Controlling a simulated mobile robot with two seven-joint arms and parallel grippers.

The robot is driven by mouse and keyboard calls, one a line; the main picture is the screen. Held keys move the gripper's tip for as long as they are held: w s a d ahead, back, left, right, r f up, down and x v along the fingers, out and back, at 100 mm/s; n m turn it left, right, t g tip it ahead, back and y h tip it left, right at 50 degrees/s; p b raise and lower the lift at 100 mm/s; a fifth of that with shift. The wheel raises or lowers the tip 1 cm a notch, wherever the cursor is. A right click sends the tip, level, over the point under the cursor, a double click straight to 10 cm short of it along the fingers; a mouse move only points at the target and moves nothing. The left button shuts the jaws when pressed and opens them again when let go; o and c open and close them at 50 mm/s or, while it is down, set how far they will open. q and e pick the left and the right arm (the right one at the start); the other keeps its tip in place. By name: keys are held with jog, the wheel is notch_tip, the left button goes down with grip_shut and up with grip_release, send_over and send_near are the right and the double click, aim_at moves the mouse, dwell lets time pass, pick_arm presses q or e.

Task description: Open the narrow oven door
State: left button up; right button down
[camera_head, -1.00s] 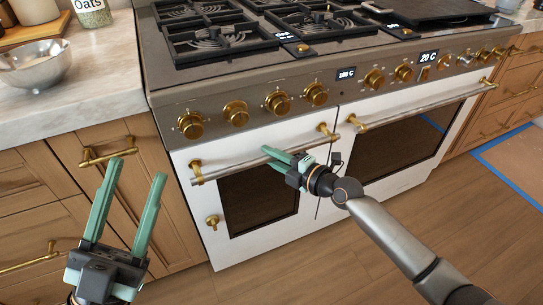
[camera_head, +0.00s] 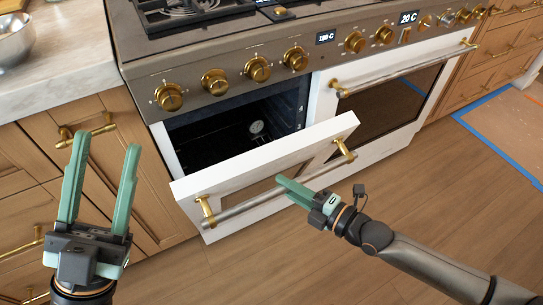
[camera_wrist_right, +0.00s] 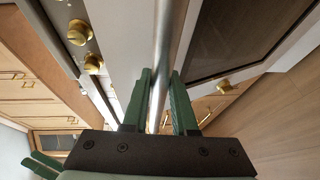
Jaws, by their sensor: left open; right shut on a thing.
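The narrow oven door (camera_head: 205,180) is the left door of the white range, and it is tilted partly open at the top. Its dark cavity (camera_head: 225,130) shows behind it, with a round dial gauge (camera_head: 257,128) inside. My right gripper (camera_head: 285,184) is shut on the door's handle bar (camera_head: 245,205). In the right wrist view the bar (camera_wrist_right: 162,50) runs between the green fingers (camera_wrist_right: 160,100). My left gripper (camera_head: 105,165) is open and empty, raised in front of the wooden cabinets left of the oven.
The wide oven door (camera_head: 390,100) to the right is closed. Brass knobs (camera_head: 257,69) line the panel above. Wooden cabinets with brass handles (camera_head: 85,131) stand at left. Bare wood floor (camera_head: 420,210) lies in front, with blue tape (camera_head: 500,150) at right.

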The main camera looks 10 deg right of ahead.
pick_arm(q)
jog(key=shift+n, duration=0.5)
jog(key=shift+w+d+f+b, duration=0.15)
jog(key=shift+f+b, duration=1.6)
jog(key=shift+f, duration=0.55)
pick_arm(e)
jog(key=s+d+f+t+y, duration=0.1)
jog(key=s+d+f, duration=0.2)
jog(key=s+f, duration=0.6)
jog(key=shift+s+d+n, duration=0.35)
jog(key=shift+s+n, duration=0.05)
jog(key=shift+s, duration=0.85)
jog(key=c, duration=0.7)
grip_release()
jog(key=shift+w+r, duration=0.1)
